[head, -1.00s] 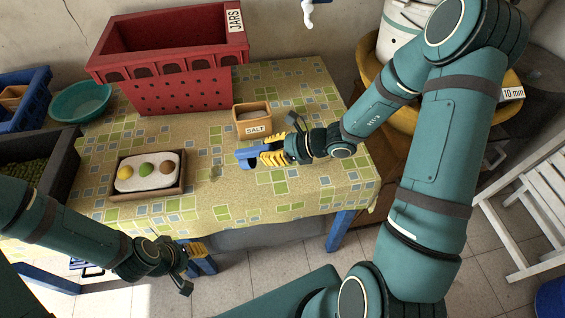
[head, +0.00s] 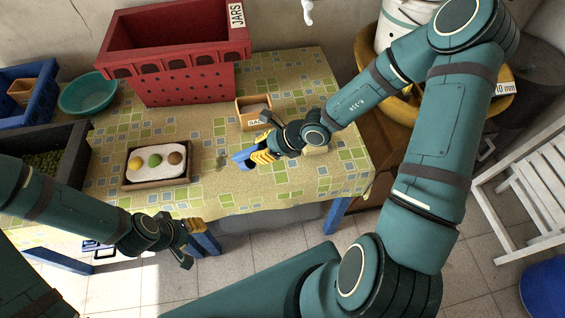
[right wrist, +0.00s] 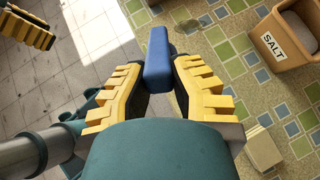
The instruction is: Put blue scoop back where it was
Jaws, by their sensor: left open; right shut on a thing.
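The blue scoop (head: 243,159) is in my right gripper (head: 262,157), over the patterned tablecloth in front of the salt box. In the right wrist view the blue scoop (right wrist: 158,60) stands between the yellow fingers of my right gripper (right wrist: 158,78), which are shut on it. Part of the scoop is hidden by the fingers. My left gripper (head: 197,232) is open and empty, in front of the table's near edge.
A red jars crate (head: 185,85) stands at the back. A wooden tray (head: 155,184) with three coloured balls on white lies left. A teal bowl (head: 88,93), a blue crate (head: 25,115) and a dark crate (head: 75,158) are further left.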

